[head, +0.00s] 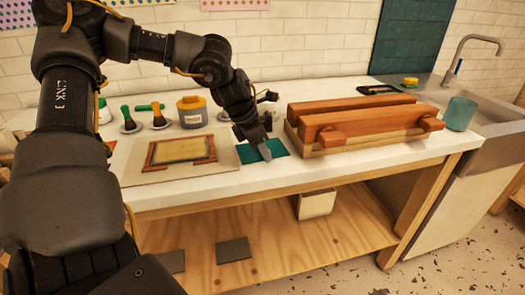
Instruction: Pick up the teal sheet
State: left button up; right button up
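The teal sheet (279,148) lies flat on the white worktop, between the framed board and the wooden press. My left gripper (264,150) reaches down over its middle from behind, with the fingertips over or on the sheet. The fingers look close together and hide part of it. I cannot tell whether they grip an edge or only touch the surface. My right gripper is not in view.
An orange wooden press (360,124) stands right of the sheet. A small wooden frame (180,151) on a pale board lies to the left. A teal cup (460,113) stands near the sink.

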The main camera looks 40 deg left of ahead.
pick_arm(q)
grip_shut()
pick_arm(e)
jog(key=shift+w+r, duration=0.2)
pick_arm(q)
jog(key=shift+r, duration=0.1)
jog(key=shift+r, duration=0.5)
jog(key=r, duration=0.2)
jog(key=shift+s+r, duration=0.25)
jog(key=shift+r, duration=0.15)
jog(key=s+d+r, duration=0.2)
jog(key=s+r, duration=0.7)
jog(key=s, duration=0.4)
jog(key=shift+s+b, duration=0.25)
jog(key=shift+b, duration=0.1)
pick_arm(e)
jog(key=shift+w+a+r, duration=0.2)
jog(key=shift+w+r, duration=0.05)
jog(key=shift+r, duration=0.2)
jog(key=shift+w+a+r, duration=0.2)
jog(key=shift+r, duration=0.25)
